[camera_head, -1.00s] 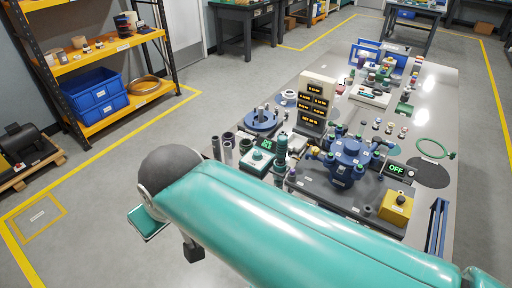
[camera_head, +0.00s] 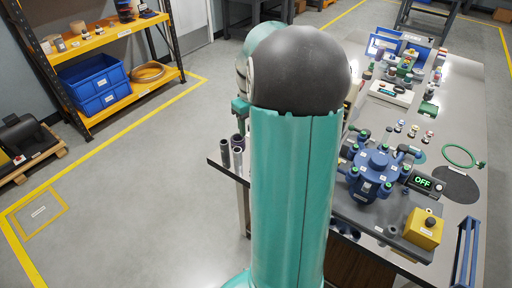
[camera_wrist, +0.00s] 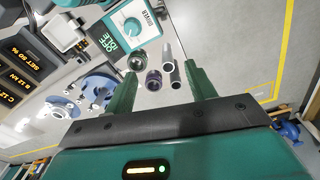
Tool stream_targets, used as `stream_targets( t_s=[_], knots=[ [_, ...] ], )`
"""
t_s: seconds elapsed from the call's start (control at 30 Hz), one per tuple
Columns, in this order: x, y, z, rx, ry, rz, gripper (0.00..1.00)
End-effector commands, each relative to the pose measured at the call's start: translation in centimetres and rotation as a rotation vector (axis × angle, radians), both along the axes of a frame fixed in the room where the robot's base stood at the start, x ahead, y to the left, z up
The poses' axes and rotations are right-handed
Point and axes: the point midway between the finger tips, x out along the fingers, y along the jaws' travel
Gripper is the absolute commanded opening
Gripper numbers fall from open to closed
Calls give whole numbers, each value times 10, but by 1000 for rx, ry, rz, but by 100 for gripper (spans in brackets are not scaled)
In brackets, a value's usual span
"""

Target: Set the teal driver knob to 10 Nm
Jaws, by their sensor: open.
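The driver unit (camera_wrist: 145,42) shows at the top of the wrist view, a white-faced teal box marked DRIVER. Its teal knob (camera_wrist: 128,24) is round, with a pale pointer line. The scale is too small to read. A green-lit display (camera_wrist: 108,44) beside it seems to read IDLE. My gripper (camera_wrist: 161,69) is open and empty, its two green fingers spread apart. It is apart from the knob, which lies up and left of the fingers. In the head view my arm hides the driver and gripper.
Several upright tubes, one purple-rimmed (camera_wrist: 154,79), show between and beyond my fingertips. A display stack (camera_wrist: 22,70) and a blue round fixture (camera_wrist: 92,92) are at left. A blue multi-port vessel (camera_head: 375,172) and yellow box (camera_head: 424,229) stand on the bench.

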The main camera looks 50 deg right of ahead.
Motion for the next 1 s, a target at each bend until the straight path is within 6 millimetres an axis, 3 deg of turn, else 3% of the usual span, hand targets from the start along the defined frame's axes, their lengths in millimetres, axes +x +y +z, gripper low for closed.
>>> stream_targets(
  t_s=[0.03, 0.1, 0.27, 0.47, 1.0],
  knots=[
    [-9, -23, -15, 24, 11, -19, 55],
    [-19, -44, -30, 47, 18, -28, 55],
    [-33, -70, -49, 77, 24, -37, 55],
    [-35, -74, -66, 81, 25, -37, 55],
    [-30, -70, -167, 82, 25, -37, 55]
  ],
)
